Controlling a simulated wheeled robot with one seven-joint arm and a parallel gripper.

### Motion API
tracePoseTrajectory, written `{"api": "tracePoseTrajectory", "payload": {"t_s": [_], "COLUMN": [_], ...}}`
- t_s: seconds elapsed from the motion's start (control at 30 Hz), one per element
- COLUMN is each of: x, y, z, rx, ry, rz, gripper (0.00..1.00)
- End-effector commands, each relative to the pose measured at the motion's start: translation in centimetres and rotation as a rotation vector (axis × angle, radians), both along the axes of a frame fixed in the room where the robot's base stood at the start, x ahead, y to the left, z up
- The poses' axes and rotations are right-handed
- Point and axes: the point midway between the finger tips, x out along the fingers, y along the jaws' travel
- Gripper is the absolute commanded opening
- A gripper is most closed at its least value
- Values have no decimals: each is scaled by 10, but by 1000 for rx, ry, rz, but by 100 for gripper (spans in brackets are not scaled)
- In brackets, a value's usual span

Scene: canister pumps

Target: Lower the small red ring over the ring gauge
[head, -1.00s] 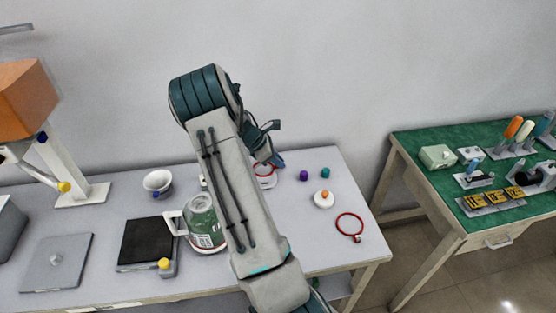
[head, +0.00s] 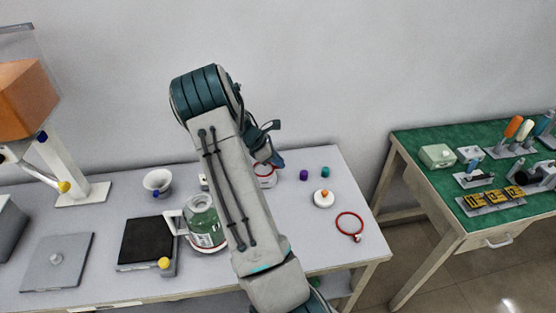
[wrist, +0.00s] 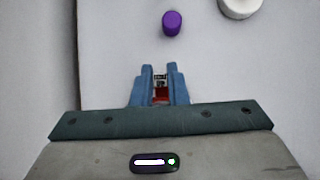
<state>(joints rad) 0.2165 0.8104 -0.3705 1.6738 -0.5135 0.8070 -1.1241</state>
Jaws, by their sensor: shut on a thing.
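My gripper (wrist: 160,92) has its blue fingers closed on a small part with red on it, which I take to be the small red ring (wrist: 160,98). Only a little red and a grey-black piece show between the fingers in the wrist view. In the head view my gripper (head: 268,157) is largely behind my arm, over the back of the grey table. A pale thing with a red edge (head: 265,180) shows just below it, partly hidden. I cannot tell there what is ring and what is ring gauge, or whether they touch.
A larger red ring (head: 349,226) lies on the right of the table. Nearby are a white disc with an orange knob (head: 322,201), a purple cap (head: 304,175) and a teal cap (head: 325,172). A green-and-clear canister (head: 205,228) stands left of my arm.

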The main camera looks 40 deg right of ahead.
Motion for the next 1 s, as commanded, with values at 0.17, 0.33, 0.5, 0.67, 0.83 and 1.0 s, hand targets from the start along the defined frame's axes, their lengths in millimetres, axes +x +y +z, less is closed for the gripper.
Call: {"api": "tracePoseTrajectory", "payload": {"t_s": [0.17, 0.33, 0.5, 0.67, 0.83, 1.0], "x": [0, 0, 0, 0, 0, 0], "y": [0, 0, 0, 0, 0, 0], "z": [-3, -6, -9, -11, -13, -16], "rx": [0, 0, 0, 0, 0, 0], "ry": [0, 0, 0, 0, 0, 0], "rz": [0, 0, 0, 0, 0, 0], "gripper": [0, 0, 0, 0, 0, 0]}}
